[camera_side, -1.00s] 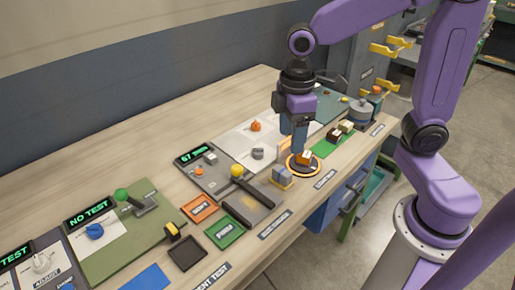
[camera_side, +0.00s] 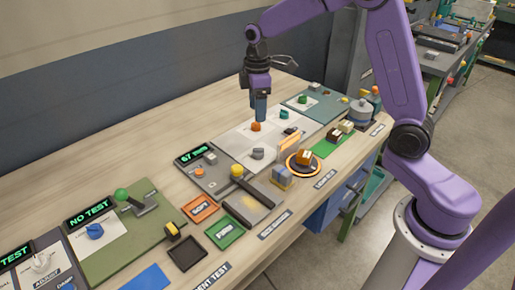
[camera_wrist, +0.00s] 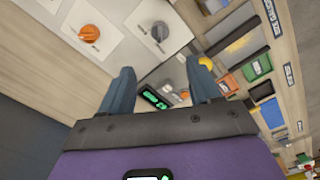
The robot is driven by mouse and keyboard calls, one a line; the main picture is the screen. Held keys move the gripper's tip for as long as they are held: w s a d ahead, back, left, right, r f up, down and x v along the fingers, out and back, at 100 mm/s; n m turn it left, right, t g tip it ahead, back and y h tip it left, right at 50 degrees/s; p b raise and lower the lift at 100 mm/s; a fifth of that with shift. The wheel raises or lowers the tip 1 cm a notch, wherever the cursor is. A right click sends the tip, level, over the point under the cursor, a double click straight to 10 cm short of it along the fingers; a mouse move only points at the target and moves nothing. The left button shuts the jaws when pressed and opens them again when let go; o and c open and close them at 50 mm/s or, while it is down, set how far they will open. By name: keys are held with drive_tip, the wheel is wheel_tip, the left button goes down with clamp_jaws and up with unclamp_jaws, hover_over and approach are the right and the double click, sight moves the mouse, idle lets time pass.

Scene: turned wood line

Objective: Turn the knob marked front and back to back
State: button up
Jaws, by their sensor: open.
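Two knobs stand on the white panel (camera_side: 238,140): an orange knob (camera_side: 256,126) at the back and a grey knob (camera_side: 257,153) in front. In the wrist view the orange knob (camera_wrist: 89,33) and the grey knob (camera_wrist: 159,31) each have small print beside them. I cannot read which is marked front and back. My gripper (camera_side: 260,118) points down just above or behind the orange knob; contact cannot be told. In the wrist view my gripper (camera_wrist: 161,66) has its fingers apart, with no knob between them.
A teal knob (camera_side: 284,114) and a green knob (camera_side: 302,99) are on the panels to the right. A ringed round stand with an orange-brown block (camera_side: 304,157) is in front right. A yellow-knobbed lever (camera_side: 237,170) and a lit display (camera_side: 195,155) are to the left.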

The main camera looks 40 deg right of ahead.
sight(258, 152)
wheel_tip(258, 152, down, 15)
idle(0.4)
drive_tip(key=c, duration=1)
drive_tip(key=shift+c, duration=0.2)
